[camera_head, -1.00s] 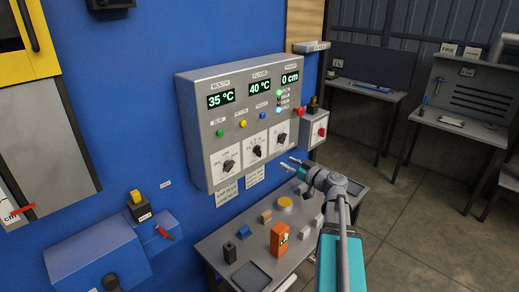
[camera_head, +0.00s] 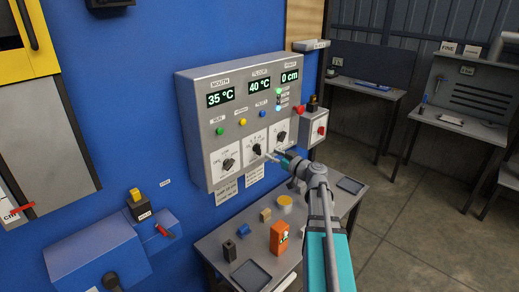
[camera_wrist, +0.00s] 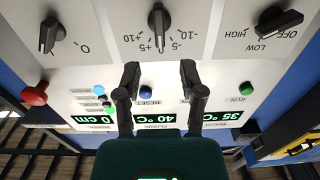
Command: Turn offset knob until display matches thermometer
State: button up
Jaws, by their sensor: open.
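The grey panel (camera_head: 205,150) on the blue wall has three green-lit displays: 35 °C (camera_head: 220,98), 40 °C (camera_head: 260,86) and 0 cm (camera_head: 290,77). The offset knob (camera_head: 257,149), dark and marked +10, +5, -5, -10, is the middle of three; it also shows in the wrist view (camera_wrist: 158,25). My gripper (camera_head: 275,157) is open and empty close before the panel. In the upside-down wrist view its fingertips (camera_wrist: 159,75) are apart, in line with the knob and not around it. An orange handheld device (camera_head: 279,237), perhaps the thermometer, stands on the bench; its reading is illegible.
Other knobs flank it at left (camera_head: 229,163) and right (camera_head: 281,138). Green (camera_head: 220,132), yellow (camera_head: 242,123) and blue (camera_head: 264,115) buttons sit above, a red button (camera_head: 299,111) at the right. The bench (camera_head: 225,235) below holds small blocks and trays.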

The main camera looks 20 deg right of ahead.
aim_at(260, 148)
jog(key=shift+x, duration=3.45)
grip_shut()
jog(key=shift+a, duration=0.3)
jog(key=shift+d, duration=0.3)
